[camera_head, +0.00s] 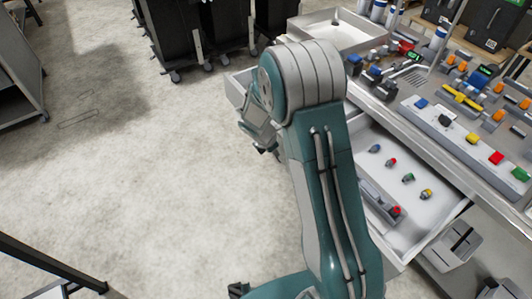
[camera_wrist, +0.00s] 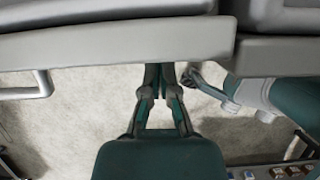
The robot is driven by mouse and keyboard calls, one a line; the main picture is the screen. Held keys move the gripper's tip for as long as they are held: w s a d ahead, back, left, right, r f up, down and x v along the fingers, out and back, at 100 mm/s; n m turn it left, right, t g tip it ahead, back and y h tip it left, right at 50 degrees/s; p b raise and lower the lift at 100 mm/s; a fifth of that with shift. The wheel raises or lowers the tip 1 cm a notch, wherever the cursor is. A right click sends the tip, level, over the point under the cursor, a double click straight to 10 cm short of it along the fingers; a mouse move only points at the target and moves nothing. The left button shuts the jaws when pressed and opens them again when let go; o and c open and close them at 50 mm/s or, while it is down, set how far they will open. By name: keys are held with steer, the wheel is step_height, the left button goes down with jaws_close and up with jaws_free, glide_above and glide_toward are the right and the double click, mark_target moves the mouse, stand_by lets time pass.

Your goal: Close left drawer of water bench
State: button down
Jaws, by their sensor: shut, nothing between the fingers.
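The water bench (camera_head: 440,130) stands on the right in the head view. Its left drawer (camera_head: 236,88) shows as a pale corner sticking out beyond my arm; the arm hides most of it. In the wrist view, a pale grey drawer front (camera_wrist: 110,42) spans the top, with a bar handle (camera_wrist: 28,90) at its left. My gripper (camera_wrist: 160,72) is shut and empty, its fingertips close to the lower edge of this front. I cannot tell whether they touch it. In the head view my arm largely hides the gripper.
A nearer drawer (camera_head: 450,212) stands open, holding several small coloured fittings, right beside my arm. A second grey front (camera_wrist: 275,45) lies across a narrow gap in the wrist view. Black wheeled bins (camera_head: 180,35) stand at the back. The floor on the left is clear.

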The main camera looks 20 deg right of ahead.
steer(key=shift+w+d, duration=0.1)
steer(key=shift+d, duration=0.25)
